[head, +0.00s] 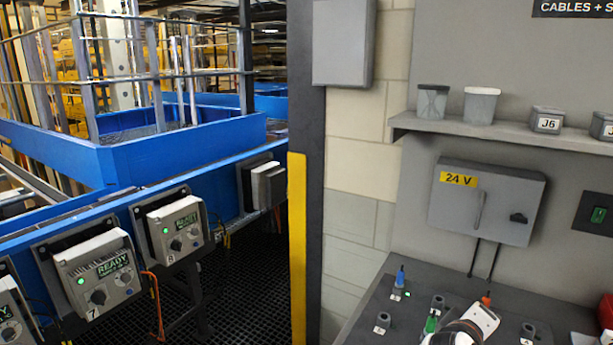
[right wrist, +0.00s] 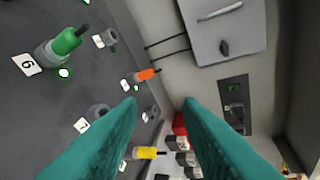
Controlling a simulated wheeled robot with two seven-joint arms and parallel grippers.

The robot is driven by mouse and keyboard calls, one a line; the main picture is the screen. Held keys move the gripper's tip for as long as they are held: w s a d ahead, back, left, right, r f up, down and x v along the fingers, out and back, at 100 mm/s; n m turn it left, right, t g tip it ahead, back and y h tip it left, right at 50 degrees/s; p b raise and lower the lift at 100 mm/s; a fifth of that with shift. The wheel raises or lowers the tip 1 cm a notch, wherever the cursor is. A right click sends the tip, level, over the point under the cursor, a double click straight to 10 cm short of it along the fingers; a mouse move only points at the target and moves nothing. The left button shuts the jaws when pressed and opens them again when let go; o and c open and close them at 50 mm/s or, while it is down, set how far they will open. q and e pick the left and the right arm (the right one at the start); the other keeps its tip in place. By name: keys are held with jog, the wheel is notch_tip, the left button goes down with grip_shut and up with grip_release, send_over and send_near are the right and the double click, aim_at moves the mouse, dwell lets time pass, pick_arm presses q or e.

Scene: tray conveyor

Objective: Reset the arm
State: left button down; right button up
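The two teal fingers of my right gripper (right wrist: 160,106) are spread apart in the right wrist view. Nothing shows between their tips. They are over the dark bench panel (right wrist: 35,110) and face the wall. A white and black part of my right arm (head: 478,322) shows at the bottom of the head view, above the same bench. My left gripper is in neither view.
A green plug (right wrist: 66,42), orange plug (right wrist: 147,74) and yellow plug (right wrist: 148,152) are at the bench, with grey sockets. A blue plug (head: 400,275) stands left. A 24 V box (head: 488,203) hangs behind. Blue conveyor (head: 180,150) and control boxes (head: 98,272) are left.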

jog(key=s+a+f+m+g+y, duration=0.2)
jog(key=s+a+f+y, duration=0.25)
jog(key=s+f, duration=0.8)
jog(key=s+a+f+m+g+y, duration=0.1)
jog(key=s+a+f+g+y, duration=0.2)
jog(key=s, duration=0.5)
jog(key=s+a+f+g+y, duration=0.1)
jog(key=s+a+f+y, duration=0.2)
jog(key=s, duration=0.6)
notch_tip(320, 180, down, 30)
jog(key=a+r+g+b, duration=0.1)
jog(key=a+b, duration=0.1)
jog(key=b, duration=0.3)
jog(key=s+d+f+g+b, duration=0.1)
jog(key=s+f+b, duration=0.1)
jog(key=s+f, duration=0.6)
jog(key=s+d+f+h+b, duration=0.1)
jog(key=s+d+f+b, duration=0.1)
jog(key=s+f, duration=0.7)
notch_tip(320, 180, down, 6)
jog(key=shift+s+d+f+g+b, duration=0.25)
jog(key=shift+g+b, duration=0.15)
jog(key=shift+b, duration=0.1)
